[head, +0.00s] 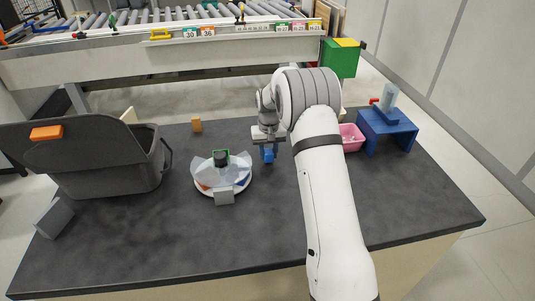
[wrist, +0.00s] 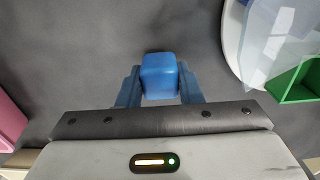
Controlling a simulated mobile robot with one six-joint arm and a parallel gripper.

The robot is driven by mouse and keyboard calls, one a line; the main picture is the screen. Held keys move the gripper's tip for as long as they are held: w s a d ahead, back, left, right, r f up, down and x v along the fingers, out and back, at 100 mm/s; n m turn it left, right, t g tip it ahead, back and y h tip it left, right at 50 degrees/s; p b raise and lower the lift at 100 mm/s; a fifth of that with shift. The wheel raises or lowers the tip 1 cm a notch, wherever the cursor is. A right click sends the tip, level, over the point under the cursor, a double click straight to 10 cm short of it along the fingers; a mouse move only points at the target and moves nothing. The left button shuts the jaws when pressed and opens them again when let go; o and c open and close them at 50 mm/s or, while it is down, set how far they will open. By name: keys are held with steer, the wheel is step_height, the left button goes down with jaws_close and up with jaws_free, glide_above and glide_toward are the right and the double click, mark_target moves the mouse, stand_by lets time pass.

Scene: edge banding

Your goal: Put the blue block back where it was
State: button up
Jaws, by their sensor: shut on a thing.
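The blue block (wrist: 160,76) is between the two blue fingers of my gripper (wrist: 159,90) in the wrist view, with a finger against each side. In the head view the blue block (head: 268,154) shows just below my gripper (head: 266,147), over the dark table (head: 245,260) between the round white tray and the pink bin. My gripper is shut on the block. The arm hides part of the table there, and I cannot tell whether the block touches the tabletop.
A round white tray (head: 244,187) with clear dividers stands left of the gripper. A pink bin (head: 351,145) and blue stand (head: 386,122) are right. The front table is clear.

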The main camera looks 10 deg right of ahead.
steer(key=shift+f, duration=0.45)
steer(key=shift+f, duration=0.2)
steer(key=o, duration=1)
steer(key=shift+c, duration=0.2)
steer(key=shift+r, duration=0.1)
